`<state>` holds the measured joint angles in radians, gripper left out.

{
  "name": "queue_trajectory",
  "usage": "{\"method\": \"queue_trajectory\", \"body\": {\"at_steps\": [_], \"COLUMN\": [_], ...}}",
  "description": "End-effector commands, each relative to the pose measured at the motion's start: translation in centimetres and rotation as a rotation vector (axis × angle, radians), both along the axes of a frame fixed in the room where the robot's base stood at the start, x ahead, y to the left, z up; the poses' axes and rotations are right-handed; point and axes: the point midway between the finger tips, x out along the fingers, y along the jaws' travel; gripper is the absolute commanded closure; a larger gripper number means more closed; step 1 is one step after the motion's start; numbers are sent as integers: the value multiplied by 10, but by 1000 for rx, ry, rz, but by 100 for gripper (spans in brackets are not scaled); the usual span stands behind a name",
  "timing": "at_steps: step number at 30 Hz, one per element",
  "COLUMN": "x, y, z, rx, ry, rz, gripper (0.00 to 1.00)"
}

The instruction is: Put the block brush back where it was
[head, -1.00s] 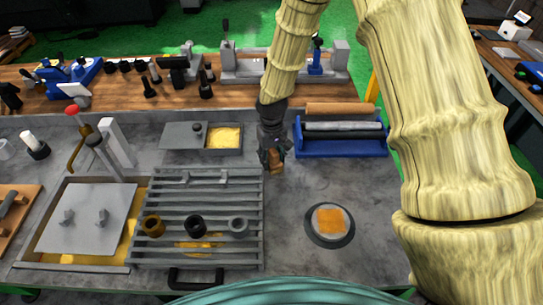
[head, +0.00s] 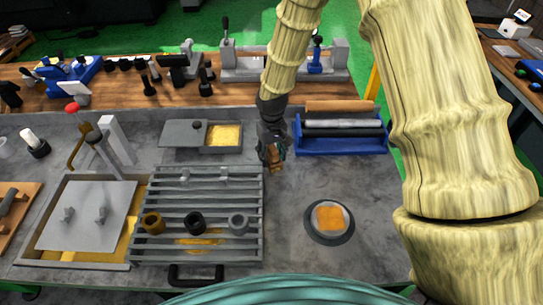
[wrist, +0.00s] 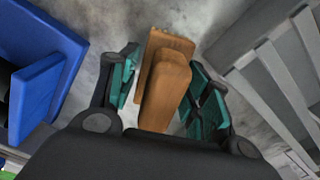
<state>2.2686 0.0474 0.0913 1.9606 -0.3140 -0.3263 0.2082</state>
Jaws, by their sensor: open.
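The block brush (wrist: 165,85) is a brown wooden block with a raised, rounded grip. In the wrist view it stands between the two green-padded fingers of my gripper (wrist: 165,95), on the grey table. The fingers are spread, with a gap on each side of the brush near their tips. In the head view my gripper (head: 272,157) is low over the table, between the slatted grate and the blue tray. The brush shows there only as a small brown patch (head: 276,154), mostly hidden by the gripper.
The blue tray (head: 340,148) with rollers is right of my gripper. The slatted grate (head: 197,240) with several rings is to the left. A lidded box of yellow material (head: 223,137) lies up-left. A round dish with an orange square (head: 330,220) sits lower right. Bare table surrounds the dish.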

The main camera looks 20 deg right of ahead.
Motion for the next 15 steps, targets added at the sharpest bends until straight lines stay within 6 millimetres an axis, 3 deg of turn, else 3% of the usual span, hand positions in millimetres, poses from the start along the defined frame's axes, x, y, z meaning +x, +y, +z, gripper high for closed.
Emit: {"method": "queue_trajectory", "body": {"at_steps": [15], "x": [1], "y": [0], "z": [58], "rx": [0], "ry": [-3], "rz": [0], "gripper": [52]}}
